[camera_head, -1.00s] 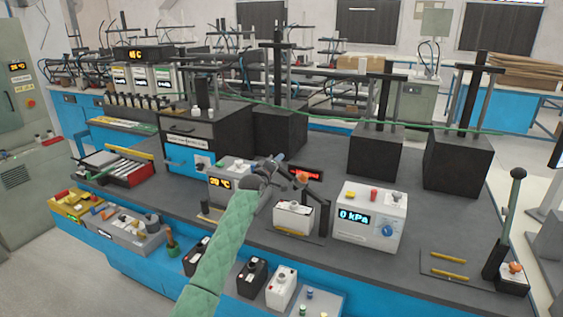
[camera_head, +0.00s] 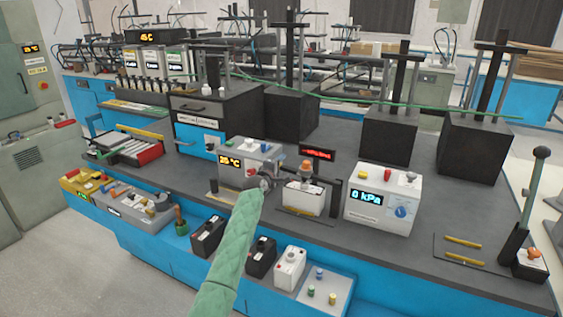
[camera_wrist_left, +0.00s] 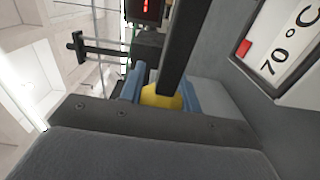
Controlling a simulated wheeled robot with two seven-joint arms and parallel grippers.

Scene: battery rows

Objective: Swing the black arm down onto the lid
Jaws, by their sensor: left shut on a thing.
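The black arm (camera_head: 323,181) stands out from a black post (camera_head: 336,199) beside a small white box (camera_head: 303,199). An orange knob (camera_head: 304,167) shows above the box's lid area. My left gripper (camera_head: 279,167), at the end of a green-sleeved arm, is just left of the box. In the left wrist view, the blue fingers (camera_wrist_left: 160,92) are shut around a yellow piece (camera_wrist_left: 161,97), with a dark bar (camera_wrist_left: 180,45) running up from it. This looks like the black arm's end. The lid is mostly hidden, so I cannot tell whether the arm touches it. My right gripper is not in view.
A grey box reading 35 °C (camera_head: 245,164) stands behind my left gripper. A white box reading 0 kPa (camera_head: 381,202) stands to the right. Batteries (camera_head: 290,268) line the blue front shelf.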

